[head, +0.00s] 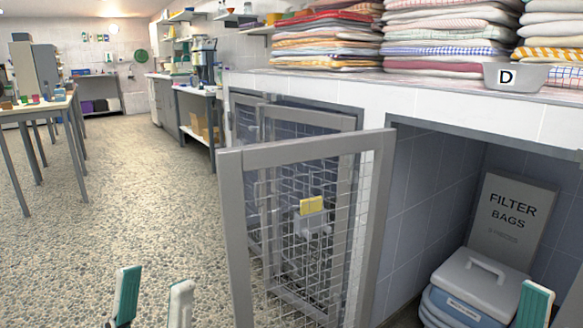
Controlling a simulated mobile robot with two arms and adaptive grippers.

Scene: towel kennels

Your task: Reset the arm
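My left gripper (153,299) shows at the bottom left of the head view. Its two teal and white fingers point up and stand apart with nothing between them. It is over the pebbled floor, left of the open wire-mesh door (310,220), and apart from it. Of my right gripper (534,304), one teal and white finger shows at the bottom right edge, in front of the open kennel. The rest of it is out of frame, so I cannot tell its opening.
The grey-framed mesh door stands open between my grippers, with a yellow tag (311,205) seen at its mesh. A lidded blue container (474,283) and a FILTER BAGS box (510,218) are inside the kennel. Folded towels (325,45) and a bowl marked D (515,77) are above.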

